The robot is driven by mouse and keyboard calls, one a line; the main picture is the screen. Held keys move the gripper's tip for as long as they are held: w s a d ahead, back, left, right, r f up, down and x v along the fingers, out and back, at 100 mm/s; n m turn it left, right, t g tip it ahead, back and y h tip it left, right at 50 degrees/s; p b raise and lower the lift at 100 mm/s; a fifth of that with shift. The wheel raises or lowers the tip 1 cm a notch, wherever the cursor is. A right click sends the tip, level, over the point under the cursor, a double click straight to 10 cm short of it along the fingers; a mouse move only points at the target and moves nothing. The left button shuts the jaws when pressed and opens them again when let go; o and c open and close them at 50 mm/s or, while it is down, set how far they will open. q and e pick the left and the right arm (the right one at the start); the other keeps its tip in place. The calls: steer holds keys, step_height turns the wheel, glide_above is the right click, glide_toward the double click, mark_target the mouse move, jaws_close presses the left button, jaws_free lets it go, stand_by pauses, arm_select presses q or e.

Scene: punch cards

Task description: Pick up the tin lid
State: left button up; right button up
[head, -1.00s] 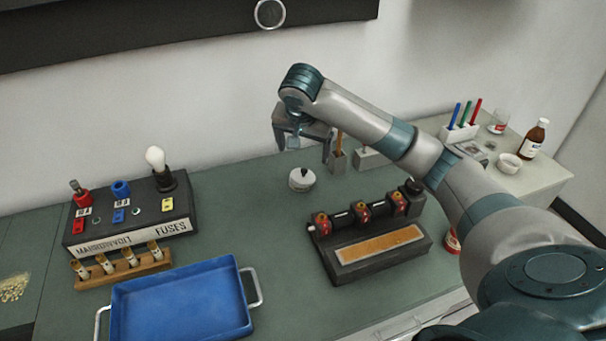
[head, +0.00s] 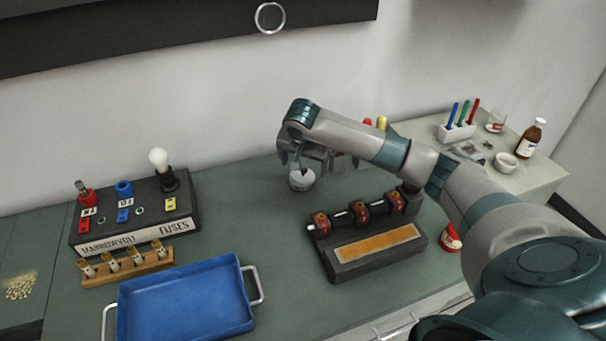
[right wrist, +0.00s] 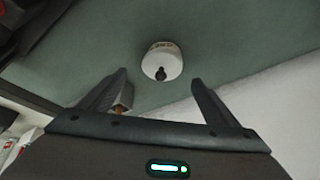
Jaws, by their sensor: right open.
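The tin (head: 302,181) is a small round white container on the green bench, with its lid on top. In the head view my right gripper hides much of the lid. In the right wrist view the lid (right wrist: 162,62) shows as a pale disc with a dark knob, ahead of the fingers and roughly centred between them. My right gripper (head: 306,160) is open and empty, just above and behind the tin in the head view. Its two fingers also show in the right wrist view (right wrist: 160,90). My left gripper is not in view.
A black fuse board (head: 135,212) with a bulb and a wooden fuse rack (head: 128,266) stand left. A blue tray (head: 185,305) lies in front. A dark device with an orange strip (head: 375,243) stands right of the tin. Bench between tin and tray is clear.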

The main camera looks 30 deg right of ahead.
mark_target(303, 169)
steer(key=shift+w+d+f+p, duration=0.15)
steer(key=shift+w+f+p, duration=0.05)
steer(key=shift+f+p, duration=0.2)
steer(key=p+x, duration=0.1)
steer(key=x, duration=0.2)
steer(key=shift+w+f+p, duration=0.2)
steer(key=shift+f+p, duration=0.1)
steer(key=shift+p, duration=0.05)
steer(key=shift+d+f, duration=0.1)
steer(key=shift+f, duration=0.2)
steer(key=shift+c, duration=0.5)
steer(key=c, duration=1.1)
steer(key=shift+w+r, duration=0.1)
steer(key=shift+r, duration=0.1)
